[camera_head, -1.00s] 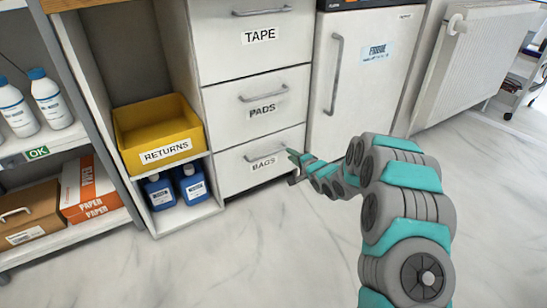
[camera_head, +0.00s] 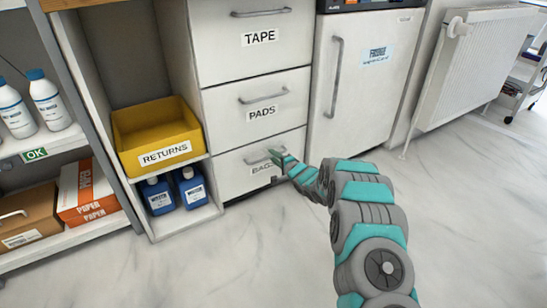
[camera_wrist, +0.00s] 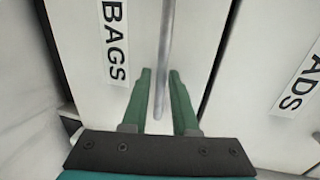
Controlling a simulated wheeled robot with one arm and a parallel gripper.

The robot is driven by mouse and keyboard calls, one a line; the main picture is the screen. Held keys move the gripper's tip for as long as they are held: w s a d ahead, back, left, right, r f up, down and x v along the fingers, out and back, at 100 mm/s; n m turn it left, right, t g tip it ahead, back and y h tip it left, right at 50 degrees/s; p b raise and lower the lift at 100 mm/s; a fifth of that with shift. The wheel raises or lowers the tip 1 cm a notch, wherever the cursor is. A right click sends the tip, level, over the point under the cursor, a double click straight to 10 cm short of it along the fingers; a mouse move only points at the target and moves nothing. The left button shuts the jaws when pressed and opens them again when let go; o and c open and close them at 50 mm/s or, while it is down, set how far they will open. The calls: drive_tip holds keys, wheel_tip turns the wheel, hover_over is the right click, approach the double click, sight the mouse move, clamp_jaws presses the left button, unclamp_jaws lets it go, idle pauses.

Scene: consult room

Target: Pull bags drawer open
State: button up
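The BAGS drawer (camera_head: 232,173) is the lowest of three white drawers and looks shut. Its grey bar handle shows in the wrist view (camera_wrist: 164,60), running between my gripper's two green fingers. My gripper (camera_wrist: 162,98) is open, with a gap between each finger and the handle's end part. In the head view my gripper (camera_head: 275,157) is at the front of the BAGS drawer and hides part of the handle and label. The BAGS label (camera_wrist: 115,42) lies left of the handle in the wrist view.
The PADS drawer (camera_head: 290,99) and TAPE drawer (camera_head: 220,62) are above, both shut. A white fridge-like door (camera_head: 360,95) is to the right. A yellow RETURNS bin (camera_head: 125,130) and blue bottles (camera_head: 158,196) are on the left. The marble floor (camera_head: 230,260) in front is clear.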

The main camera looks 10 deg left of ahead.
drive_tip(key=shift+w+a, duration=0.25)
drive_tip(key=shift+w, duration=0.05)
clamp_jaws()
idle(1.4)
